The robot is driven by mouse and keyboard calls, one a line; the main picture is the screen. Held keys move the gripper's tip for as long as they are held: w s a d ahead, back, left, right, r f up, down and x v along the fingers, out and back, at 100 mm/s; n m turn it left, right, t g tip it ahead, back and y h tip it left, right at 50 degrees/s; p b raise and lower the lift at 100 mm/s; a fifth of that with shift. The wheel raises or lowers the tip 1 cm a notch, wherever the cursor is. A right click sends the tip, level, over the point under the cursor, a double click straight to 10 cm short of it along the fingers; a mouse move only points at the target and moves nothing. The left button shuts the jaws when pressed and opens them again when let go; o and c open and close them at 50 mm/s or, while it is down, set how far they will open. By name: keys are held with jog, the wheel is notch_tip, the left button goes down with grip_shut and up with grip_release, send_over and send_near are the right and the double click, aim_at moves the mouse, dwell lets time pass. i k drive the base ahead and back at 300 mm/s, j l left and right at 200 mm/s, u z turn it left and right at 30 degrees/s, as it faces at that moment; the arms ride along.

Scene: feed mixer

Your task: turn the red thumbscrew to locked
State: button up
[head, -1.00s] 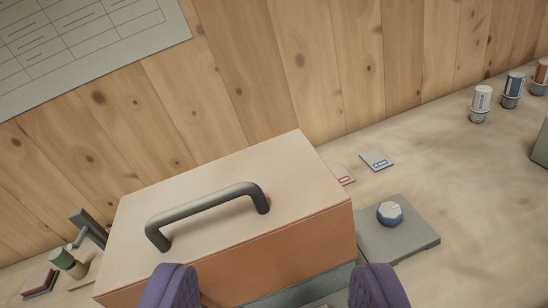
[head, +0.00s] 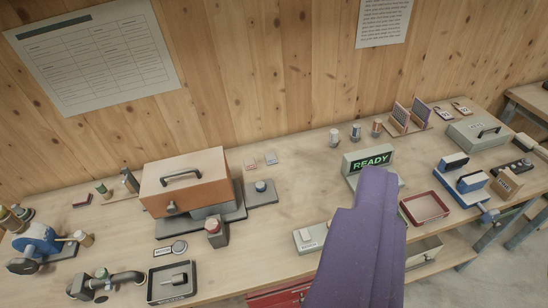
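No part in view is plainly a red thumbscrew. A small grey block with a dull red top (head: 213,228) stands in front of the orange feed mixer box (head: 186,182); its detail is too small to tell. The box has a dark handle on its lid and a grey round part (head: 171,208) low on its front. My gripper (head: 376,185) shows as purple finger shapes that overlap at the lower right of centre, well right of the box and nearer to me. I cannot tell the gap between its fingers. It hides part of the bench and the sign.
A lit green READY sign (head: 371,161) stands behind my gripper. A blue knob on a grey plate (head: 261,187) is right of the box. A red-rimmed tray (head: 425,208), a blue machine (head: 38,243) and a dark pipe (head: 105,284) also stand on the bench.

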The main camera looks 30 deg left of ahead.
aim_at(211, 226)
jog(key=u, duration=1.05)
